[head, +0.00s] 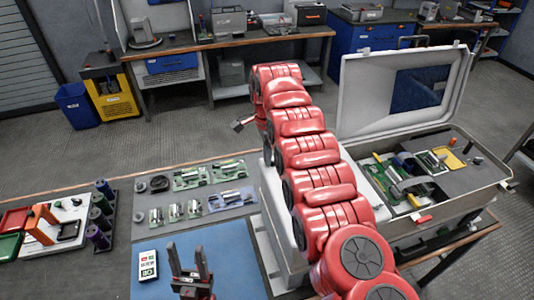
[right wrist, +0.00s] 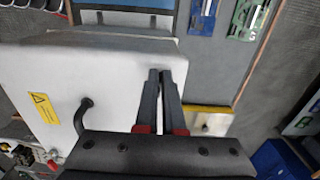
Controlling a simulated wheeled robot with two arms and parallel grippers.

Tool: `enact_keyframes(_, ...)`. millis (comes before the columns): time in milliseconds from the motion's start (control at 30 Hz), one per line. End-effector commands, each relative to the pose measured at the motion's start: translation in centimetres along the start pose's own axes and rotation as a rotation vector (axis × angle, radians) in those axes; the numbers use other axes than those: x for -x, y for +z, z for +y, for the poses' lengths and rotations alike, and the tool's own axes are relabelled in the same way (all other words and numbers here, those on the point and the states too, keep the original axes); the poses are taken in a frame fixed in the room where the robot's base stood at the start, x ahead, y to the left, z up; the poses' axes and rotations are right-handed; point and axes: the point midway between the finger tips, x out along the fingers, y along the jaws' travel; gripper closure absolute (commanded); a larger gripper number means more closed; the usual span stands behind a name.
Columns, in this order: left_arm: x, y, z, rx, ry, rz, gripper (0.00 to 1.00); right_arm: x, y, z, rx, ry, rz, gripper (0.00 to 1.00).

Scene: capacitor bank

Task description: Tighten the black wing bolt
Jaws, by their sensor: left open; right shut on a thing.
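The black wing bolt cannot be made out clearly in either view. In the right wrist view, my right gripper (right wrist: 166,75) is closed to a narrow gap, its tips at the far edge of the white box (right wrist: 110,65). The small dark thing between the tips is mostly hidden by the fingers. In the head view, my red right arm covers much of the white box (head: 272,222), and I cannot make out the right fingertips there. My left gripper (head: 188,262) is open and empty above the blue mat (head: 228,252).
The open grey case (head: 410,135) with tools stands right of my arm. Several packaged parts, such as a green pack (head: 190,177), lie on the grey mat at left. A small meter (head: 148,265) lies on the blue mat. The white box has a black handle (right wrist: 82,115).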

Motion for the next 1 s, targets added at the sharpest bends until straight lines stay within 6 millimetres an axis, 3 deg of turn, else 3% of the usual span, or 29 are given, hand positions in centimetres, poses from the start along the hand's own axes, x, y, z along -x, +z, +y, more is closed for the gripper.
enact_keyframes(467, -0.18, -0.03, -0.01, 0.0, 0.0, 0.0, 0.49, 0.38, -0.41, -0.34, -0.019, -0.014, 0.004, 1.0)
enact_keyframes(500, -0.18, -0.03, -0.01, 0.0, 0.0, 0.0, 0.49, 0.38, -0.41, -0.34, -0.019, -0.014, 0.004, 0.87)
enact_keyframes(633, -0.17, -0.03, -0.01, 0.0, 0.0, 0.0, 0.49, 0.27, -0.32, -0.24, -0.017, -0.01, 0.003, 0.64)
enact_keyframes(1000, -0.28, -0.05, -0.02, 0.0, 0.0, 0.0, 0.49, 0.3, -0.13, -0.09, -0.014, -0.003, 0.001, 0.64)
